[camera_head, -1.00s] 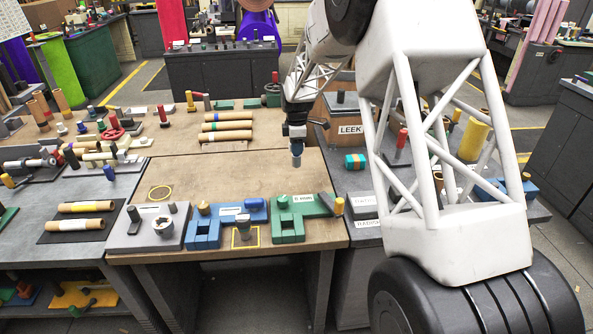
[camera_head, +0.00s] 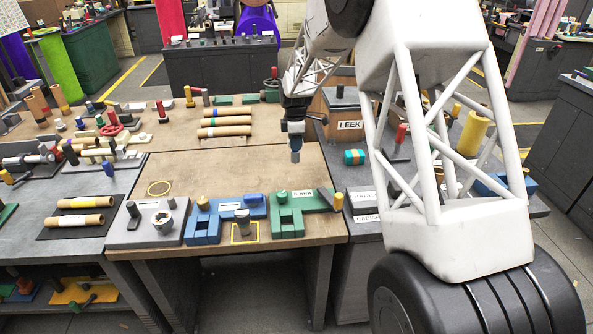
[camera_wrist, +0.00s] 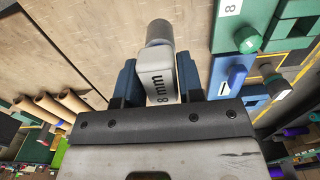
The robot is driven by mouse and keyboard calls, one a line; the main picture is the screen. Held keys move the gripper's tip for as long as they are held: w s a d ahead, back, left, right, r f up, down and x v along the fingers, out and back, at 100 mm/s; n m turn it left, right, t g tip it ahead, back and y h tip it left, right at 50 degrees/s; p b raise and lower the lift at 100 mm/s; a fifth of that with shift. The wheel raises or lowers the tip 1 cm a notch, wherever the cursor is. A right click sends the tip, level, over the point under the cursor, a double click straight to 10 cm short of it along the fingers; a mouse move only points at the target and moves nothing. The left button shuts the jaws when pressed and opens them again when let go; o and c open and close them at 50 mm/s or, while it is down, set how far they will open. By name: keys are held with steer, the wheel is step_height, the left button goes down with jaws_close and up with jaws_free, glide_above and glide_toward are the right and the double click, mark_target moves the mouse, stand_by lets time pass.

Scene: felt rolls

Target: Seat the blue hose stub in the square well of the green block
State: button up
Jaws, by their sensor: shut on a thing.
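My gripper (camera_head: 295,130) is above the bare board at the back of the middle bench. It also shows in the wrist view (camera_wrist: 158,72), its blue fingers shut on a grey piece. The held piece (camera_wrist: 161,86) has a pale face lettered "8 mm" and a round grey end, which points down in the head view (camera_head: 295,156). It looks grey rather than blue. The green block (camera_head: 290,230) lies at the front right of the board, clear of the gripper; it has a green knob and a square well. A blue cylinder (camera_head: 253,198) lies on the blue block (camera_head: 200,239).
A grey cylinder (camera_head: 242,222) stands by a yellow outlined square. A grey fixture (camera_head: 124,235) and a yellow ring (camera_head: 159,188) are at the left. Cardboard rolls (camera_head: 225,121) lie behind. The board's middle is bare. A box marked LEEK (camera_head: 349,125) stands at the right.

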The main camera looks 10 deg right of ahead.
steer(key=s+a+r, duration=0.2)
steer(key=s, duration=1)
steer(key=s+a+r, duration=0.3)
steer(key=s, duration=0.9)
steer(key=shift+a+r, duration=0.15)
steer(key=shift+f, duration=2.5)
steer(key=shift+f, duration=0.3)
steer(key=shift+f, duration=1.05)
steer(key=shift+f, duration=1.25)
stand_by(0.4)
